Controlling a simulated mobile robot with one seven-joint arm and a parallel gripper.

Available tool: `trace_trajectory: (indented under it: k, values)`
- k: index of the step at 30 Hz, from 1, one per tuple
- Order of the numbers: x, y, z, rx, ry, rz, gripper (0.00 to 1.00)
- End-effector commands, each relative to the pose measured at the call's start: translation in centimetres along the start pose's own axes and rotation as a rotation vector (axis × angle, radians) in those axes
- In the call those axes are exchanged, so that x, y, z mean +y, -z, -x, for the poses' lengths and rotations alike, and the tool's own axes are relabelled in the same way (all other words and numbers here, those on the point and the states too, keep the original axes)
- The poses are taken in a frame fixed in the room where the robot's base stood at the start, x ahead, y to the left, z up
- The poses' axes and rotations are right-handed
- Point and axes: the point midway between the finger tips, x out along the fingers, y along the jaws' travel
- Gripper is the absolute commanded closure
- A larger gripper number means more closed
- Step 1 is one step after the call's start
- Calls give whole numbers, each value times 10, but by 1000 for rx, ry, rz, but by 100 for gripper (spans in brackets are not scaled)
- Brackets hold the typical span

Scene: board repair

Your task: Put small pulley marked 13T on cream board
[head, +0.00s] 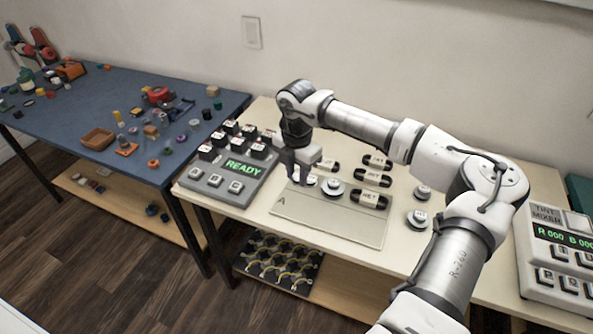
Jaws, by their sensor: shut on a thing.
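The cream board (330,224), marked A, lies flat on the pale table in the middle of the head view. My gripper (302,180) points down over the board's back left part and is shut on a small white pulley (312,181), partly hidden by the fingers. I cannot read its mark or tell whether it touches the board. Another white pulley (333,188) sits just to the right, at the board. Two more pulleys, one nearer (417,219) and one behind it (422,193), stand on the table right of the board. Their marks are too small to read.
Several black parts with white labels (371,178) stand at the board's right and back. A grey READY console (228,178) is on the left. A tint mixer (556,250) stands at the far right. A cluttered blue table (75,128) is further left.

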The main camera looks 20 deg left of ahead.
Motion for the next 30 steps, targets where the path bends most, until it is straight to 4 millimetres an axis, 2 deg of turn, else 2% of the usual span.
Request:
trace_trajectory:
  k: [5, 21, 30]
  values:
    - [0, 0, -14, 0, 0, 0, 95]
    - [0, 0, -75, 0, 0, 0, 95]
    - [0, 0, -89, -1, 0, 0, 95]
